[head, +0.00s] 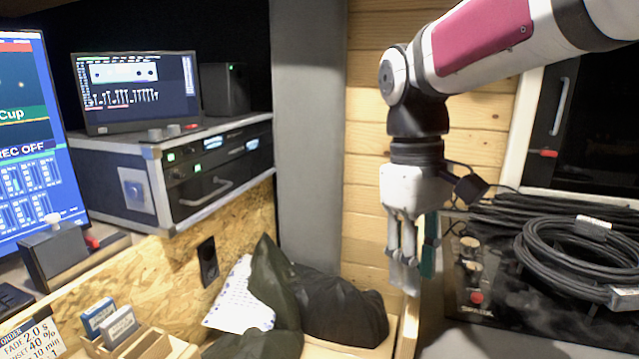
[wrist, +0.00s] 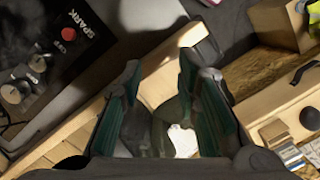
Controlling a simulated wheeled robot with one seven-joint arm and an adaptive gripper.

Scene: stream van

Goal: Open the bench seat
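The bench seat (head: 409,325) shows as a pale wooden edge and top at the bottom middle of the head view. A dark jacket (head: 335,305) and a white printed sheet (head: 235,300) lie over much of it. In the wrist view a pale wooden board (wrist: 165,78) runs between and beyond my fingers, with the dark jacket (wrist: 150,128) nearer the palm. My gripper (head: 416,280) points down over the bench's right edge, beside the plank wall. Its fingers are apart and empty in the wrist view (wrist: 160,72). I cannot tell whether it touches the bench.
A rack case (head: 200,170) with a screen stands left. A small wooden box (head: 140,345) is lower left.

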